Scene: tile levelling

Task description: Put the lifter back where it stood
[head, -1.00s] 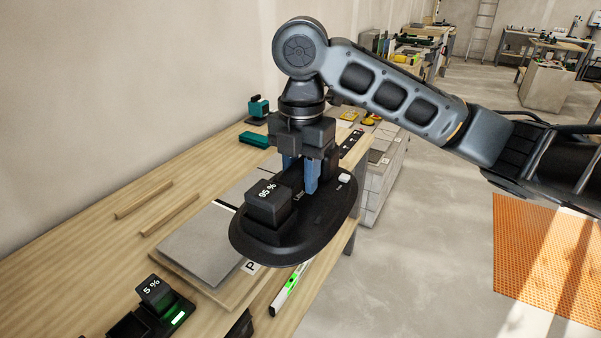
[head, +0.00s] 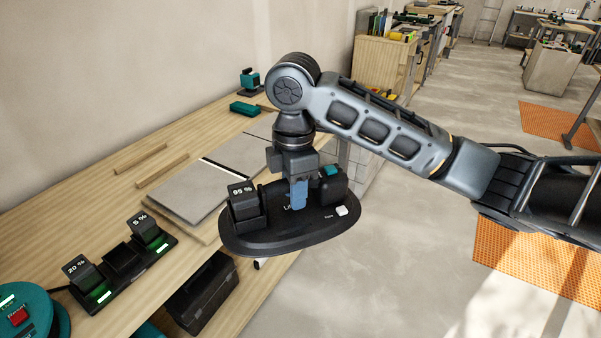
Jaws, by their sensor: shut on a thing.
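The lifter (head: 283,233) is a black oval plate with a raised handle, a battery block (head: 243,203) reading 95 % at its left end and a white button on its right. My gripper (head: 299,196) is shut on the lifter's handle from above, with blue fingers. It holds the lifter raised at the bench's right front edge, partly over the floor. The lifter looks roughly level. The handle is partly hidden by the fingers.
The wooden bench (head: 60,232) bears grey tiles (head: 208,188) on a board, two wooden strips (head: 162,171), and a charger (head: 125,262) with batteries reading 20 % and 5 %. Teal objects (head: 249,108) stand at the back. A black case (head: 202,292) sits below the bench edge. Bare bench lies left of the tiles.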

